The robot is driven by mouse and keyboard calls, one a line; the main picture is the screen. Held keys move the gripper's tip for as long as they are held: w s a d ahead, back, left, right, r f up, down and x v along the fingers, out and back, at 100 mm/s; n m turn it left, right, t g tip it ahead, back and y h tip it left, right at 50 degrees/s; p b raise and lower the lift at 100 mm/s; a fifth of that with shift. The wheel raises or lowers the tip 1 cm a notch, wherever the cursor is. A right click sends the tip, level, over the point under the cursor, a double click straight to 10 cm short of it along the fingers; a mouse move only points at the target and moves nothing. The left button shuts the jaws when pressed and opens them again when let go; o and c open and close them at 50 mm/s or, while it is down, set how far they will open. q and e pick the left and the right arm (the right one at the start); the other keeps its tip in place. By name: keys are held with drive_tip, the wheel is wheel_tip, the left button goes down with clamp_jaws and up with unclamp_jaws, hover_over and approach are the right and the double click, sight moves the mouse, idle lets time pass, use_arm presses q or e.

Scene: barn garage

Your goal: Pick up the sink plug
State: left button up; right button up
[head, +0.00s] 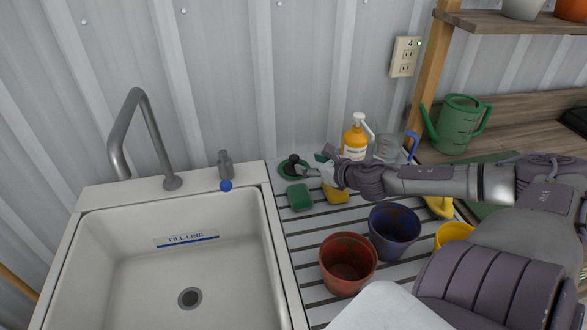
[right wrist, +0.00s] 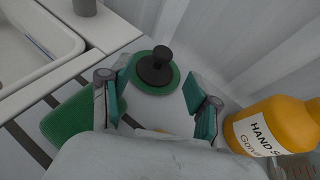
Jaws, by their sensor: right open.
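The sink plug (head: 292,160) is black with a round knob and rests with a flat green disc under it on the slatted drainer, behind the green sponge. In the right wrist view, the plug (right wrist: 155,69) stands upright just beyond the fingertips, roughly between them and a little left of centre. My right gripper (head: 309,169) reaches in from the right, low over the drainer. It also shows in the right wrist view (right wrist: 160,97), with its teal-padded fingers apart and nothing between them. My left gripper is not in view.
The white sink (head: 110,270) and grey tap (head: 150,135) are at left. A green sponge (head: 300,197) lies in front of the plug. A soap bottle (head: 355,143) stands to its right. Red (head: 346,275) and blue (head: 393,238) pots stand nearer. The corrugated wall is close behind.

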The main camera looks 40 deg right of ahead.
sight(296, 159)
drive_tip(key=shift+w+d+f, duration=0.1)
drive_tip(key=shift+w+f, duration=0.1)
drive_tip(key=shift+w, duration=0.45)
drive_tip(key=shift+w+d+f, duration=0.1)
drive_tip(key=shift+w+f, duration=0.05)
drive_tip(key=shift+w, duration=0.1)
drive_tip(key=shift+b+x, duration=0.4)
drive_tip(key=shift+x, duration=0.35)
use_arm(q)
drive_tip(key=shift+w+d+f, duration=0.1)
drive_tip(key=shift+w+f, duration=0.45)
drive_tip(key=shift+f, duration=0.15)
use_arm(e)
drive_tip(key=shift+w, duration=0.2)
